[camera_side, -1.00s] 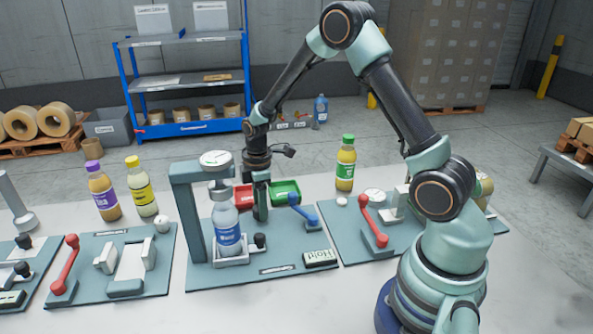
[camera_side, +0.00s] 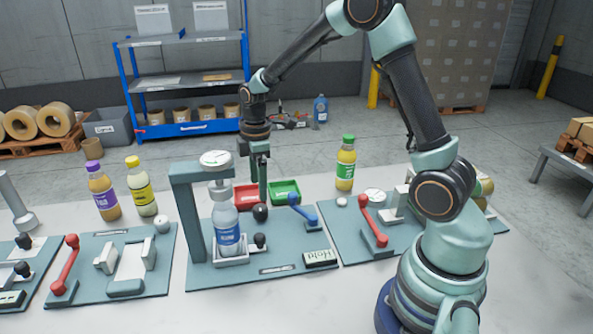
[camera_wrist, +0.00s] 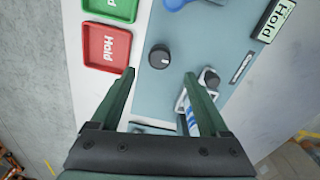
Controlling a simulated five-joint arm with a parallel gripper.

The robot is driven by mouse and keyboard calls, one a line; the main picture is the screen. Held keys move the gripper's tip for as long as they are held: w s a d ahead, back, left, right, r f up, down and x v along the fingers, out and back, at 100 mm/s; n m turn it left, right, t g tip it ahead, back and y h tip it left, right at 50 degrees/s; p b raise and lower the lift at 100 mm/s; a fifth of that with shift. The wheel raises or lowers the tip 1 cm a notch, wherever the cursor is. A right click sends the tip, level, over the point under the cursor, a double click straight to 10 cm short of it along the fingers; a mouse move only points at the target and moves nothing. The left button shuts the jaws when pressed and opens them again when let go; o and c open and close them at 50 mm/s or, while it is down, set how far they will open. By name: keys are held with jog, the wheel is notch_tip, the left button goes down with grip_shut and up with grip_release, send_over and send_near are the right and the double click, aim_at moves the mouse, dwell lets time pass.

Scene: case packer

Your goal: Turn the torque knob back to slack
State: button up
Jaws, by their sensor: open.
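A round black knob (camera_side: 260,212) stands on the middle teal plate, right of the capped bottle; I take it as the torque knob. In the wrist view the knob (camera_wrist: 159,57) shows a pale mark on its rim; I cannot read a scale. My gripper (camera_side: 262,192) points down just above it. In the wrist view my gripper (camera_wrist: 159,73) is open and empty, its fingertips apart on either side of and short of the knob. A round dial gauge (camera_side: 215,158) tops the press; its needle is too small to read.
The bottle (camera_side: 226,234) stands in a holder under the press head. A black-knobbed lever (camera_side: 260,240) is beside it.

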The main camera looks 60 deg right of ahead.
notch_tip(320, 180, up, 5)
jog(key=shift+s+f, duration=0.1)
jog(key=shift+a, duration=0.1)
dwell(0.3)
jog(key=s+a+r+m+t, duration=0.2)
jog(key=s+a+r+m, duration=0.1)
jog(key=s+r+m, duration=0.2)
jog(key=s+a+r+m+t, duration=0.3)
jog(key=s+r+m, duration=0.2)
jog(key=s, duration=0.4)
jog(key=shift+a+r+m, duration=0.15)
jog(key=shift+a+m, duration=0.25)
jog(key=shift+m, duration=0.1)
jog(key=shift+s, duration=0.1)
